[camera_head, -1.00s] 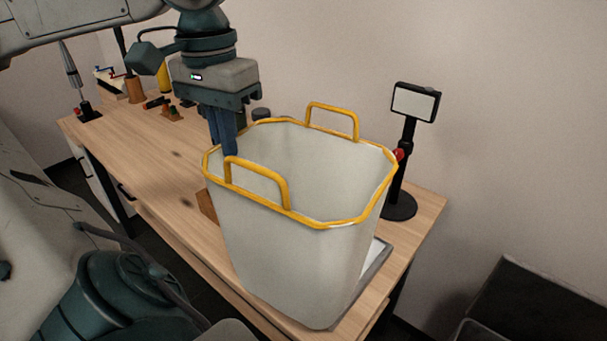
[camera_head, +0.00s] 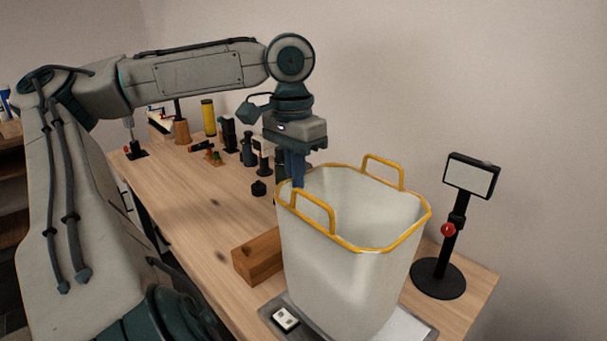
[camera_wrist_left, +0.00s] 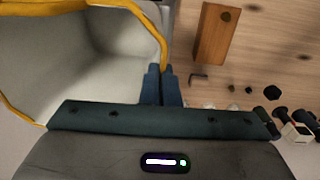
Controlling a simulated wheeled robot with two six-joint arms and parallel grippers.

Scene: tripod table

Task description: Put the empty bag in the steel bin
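The bag (camera_head: 345,270) is a large white, open-topped bag with a yellow rim and two yellow handles. It looks empty inside and is upright at the front end of the wooden table, above a grey tray; I cannot tell whether its base touches. My left gripper (camera_head: 297,183) points down at the bag's left rim. In the left wrist view, the fingers of my left gripper (camera_wrist_left: 161,70) are close together with the end of the yellow rim between them, beside the bag's wall (camera_wrist_left: 60,60). My right gripper is not in view. No steel bin shows.
A wooden block (camera_head: 258,257) lies left of the bag. A black stand with a screen (camera_head: 470,175) is close on its right. The grey tray (camera_head: 425,332) holds a small white item (camera_head: 286,318). Several bottles and tools stand at the back. The table's left middle is clear.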

